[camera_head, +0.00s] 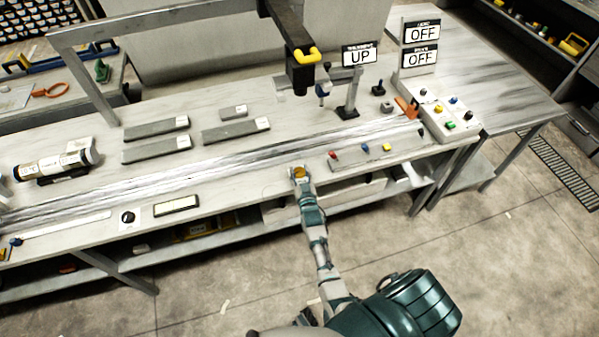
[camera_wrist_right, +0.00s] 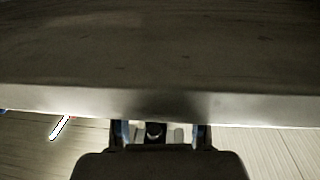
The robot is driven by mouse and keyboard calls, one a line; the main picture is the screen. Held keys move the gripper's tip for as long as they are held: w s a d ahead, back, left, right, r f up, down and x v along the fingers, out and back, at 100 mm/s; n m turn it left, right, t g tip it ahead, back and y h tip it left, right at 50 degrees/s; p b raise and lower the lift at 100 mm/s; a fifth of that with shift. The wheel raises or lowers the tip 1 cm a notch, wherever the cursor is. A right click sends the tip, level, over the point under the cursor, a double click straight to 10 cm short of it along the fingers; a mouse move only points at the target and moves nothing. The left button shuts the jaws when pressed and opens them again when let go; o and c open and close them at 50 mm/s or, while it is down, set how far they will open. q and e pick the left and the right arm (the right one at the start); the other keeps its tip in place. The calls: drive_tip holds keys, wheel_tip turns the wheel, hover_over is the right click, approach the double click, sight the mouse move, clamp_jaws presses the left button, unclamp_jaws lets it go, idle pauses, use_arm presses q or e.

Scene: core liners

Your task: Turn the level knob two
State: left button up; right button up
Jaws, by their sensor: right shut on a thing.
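My right gripper (camera_head: 299,173) is at the front edge of the long workbench (camera_head: 240,185) in the head view, its arm reaching up from below. An orange-yellow round patch shows at its tip. In the right wrist view my right gripper (camera_wrist_right: 160,135) has one finger on each side of a small dark round knob (camera_wrist_right: 155,130), just below the bench edge (camera_wrist_right: 160,102). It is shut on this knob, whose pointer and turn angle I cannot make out. Another black knob (camera_head: 128,216) sits on a white plate further left on the bench. My left gripper is out of view.
A small panel with coloured buttons (camera_head: 362,153) lies right of my gripper. A control box (camera_head: 447,115) stands at the bench's right end, near signs reading UP (camera_head: 360,56) and OFF (camera_head: 421,33). Grey core trays (camera_head: 155,128) lie behind.

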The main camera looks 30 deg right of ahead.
drive_tip(key=shift+r, duration=0.3)
drive_tip(key=o, duration=1.2)
drive_tip(key=shift+c, duration=0.2)
drive_tip(key=shift+f, duration=0.1)
drive_tip(key=shift+f, duration=0.1)
drive_tip(key=shift+s+a, duration=0.15)
drive_tip(key=shift+s, duration=0.15)
drive_tip(key=v, duration=1.1)
drive_tip(key=shift+s+a, duration=0.1)
